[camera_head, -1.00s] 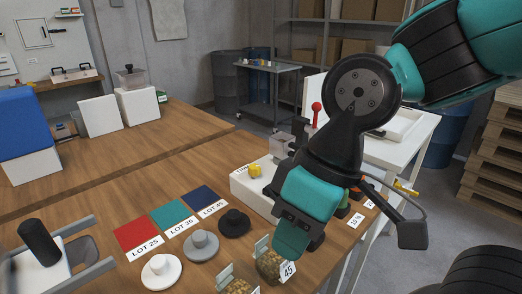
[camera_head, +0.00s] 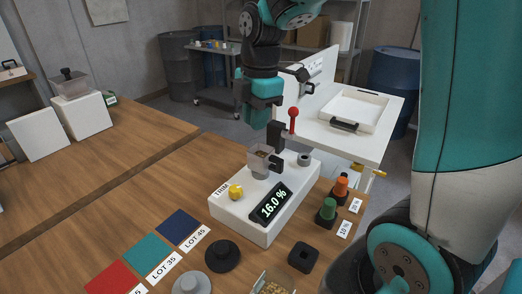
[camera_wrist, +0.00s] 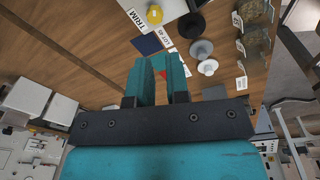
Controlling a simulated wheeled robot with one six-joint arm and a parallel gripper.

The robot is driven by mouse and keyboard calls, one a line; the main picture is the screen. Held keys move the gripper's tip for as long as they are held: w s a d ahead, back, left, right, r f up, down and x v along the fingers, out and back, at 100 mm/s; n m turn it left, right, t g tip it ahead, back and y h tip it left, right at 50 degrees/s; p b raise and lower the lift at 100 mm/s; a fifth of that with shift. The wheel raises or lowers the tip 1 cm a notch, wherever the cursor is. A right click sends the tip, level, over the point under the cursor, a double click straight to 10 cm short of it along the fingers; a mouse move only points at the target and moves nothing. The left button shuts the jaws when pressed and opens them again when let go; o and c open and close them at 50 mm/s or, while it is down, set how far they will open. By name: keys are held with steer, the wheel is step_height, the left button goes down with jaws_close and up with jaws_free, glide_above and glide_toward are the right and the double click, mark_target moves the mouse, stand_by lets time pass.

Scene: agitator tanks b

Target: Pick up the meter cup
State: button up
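The cup is not seen in the wrist view.
A red-knobbed lever (camera_head: 293,120) rises right of the cup. Black (camera_head: 222,256) and grey (camera_head: 192,284) hat-shaped pieces stand in front. A white table (camera_head: 375,150) with a tray stands behind.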

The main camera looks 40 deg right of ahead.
steer(key=w+d+n+p, duration=0.1)
steer(key=w+d+n, duration=0.2)
steer(key=d, duration=0.4)
steer(key=n+p, duration=0.1)
steer(key=p, duration=0.2)
glide_above(270, 169)
step_height(270, 169, down, 11)
steer(key=shift+g+h, duration=0.3)
steer(key=shift+h, duration=0.1)
steer(key=shift+f+p, duration=0.8)
steer(key=shift+f, duration=2)
steer(key=shift+c, duration=0.5)
jaws_close()
